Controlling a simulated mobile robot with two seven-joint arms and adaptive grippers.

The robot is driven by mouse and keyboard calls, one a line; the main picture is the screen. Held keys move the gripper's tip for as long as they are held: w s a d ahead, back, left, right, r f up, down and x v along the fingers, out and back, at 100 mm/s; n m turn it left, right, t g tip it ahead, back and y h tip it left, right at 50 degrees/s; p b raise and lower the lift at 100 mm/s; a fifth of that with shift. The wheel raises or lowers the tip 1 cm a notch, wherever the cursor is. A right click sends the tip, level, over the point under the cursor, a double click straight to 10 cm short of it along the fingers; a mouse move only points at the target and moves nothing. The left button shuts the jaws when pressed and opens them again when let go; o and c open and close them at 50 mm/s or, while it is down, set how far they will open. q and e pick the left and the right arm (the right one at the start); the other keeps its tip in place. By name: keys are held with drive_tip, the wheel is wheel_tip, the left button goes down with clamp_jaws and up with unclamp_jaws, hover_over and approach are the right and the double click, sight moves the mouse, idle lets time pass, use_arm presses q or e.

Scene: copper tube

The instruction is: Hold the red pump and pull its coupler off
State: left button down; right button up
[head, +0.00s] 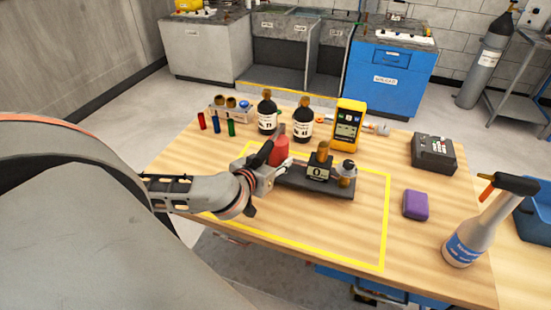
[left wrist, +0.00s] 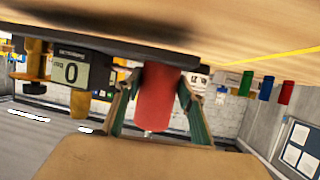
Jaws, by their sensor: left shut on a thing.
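The red pump (head: 279,150) stands upright at the left end of a dark base (head: 325,190) on the table. My left gripper (head: 268,170) is shut on it from the near left side. In the left wrist view the red body (left wrist: 157,98) sits between both fingers. The base also carries a display box (head: 317,172) reading 0, a copper-coloured cylinder (head: 323,150) and a silver fitting (head: 348,168) with a brass part below. The box shows in the left wrist view (left wrist: 72,70) too. I cannot tell which part is the coupler. My right gripper is not in view.
Two dark bottles (head: 267,112) (head: 303,120) and a yellow meter (head: 347,125) stand behind the base. Coloured tubes (head: 216,124) are at the back left. A purple block (head: 415,205) and a spray bottle (head: 470,235) are at the right. The yellow-outlined front area is clear.

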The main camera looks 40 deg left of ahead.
use_arm(q)
drive_tip(key=shift+w, duration=0.15)
drive_tip(key=shift+f, duration=0.85)
drive_tip(key=shift+f+b, duration=0.3)
drive_tip(key=shift+f, duration=0.05)
idle(0.4)
drive_tip(key=shift+s+f, duration=0.3)
drive_tip(key=shift+f, duration=0.1)
drive_tip(key=shift+d, duration=0.1)
idle(0.5)
idle(0.4)
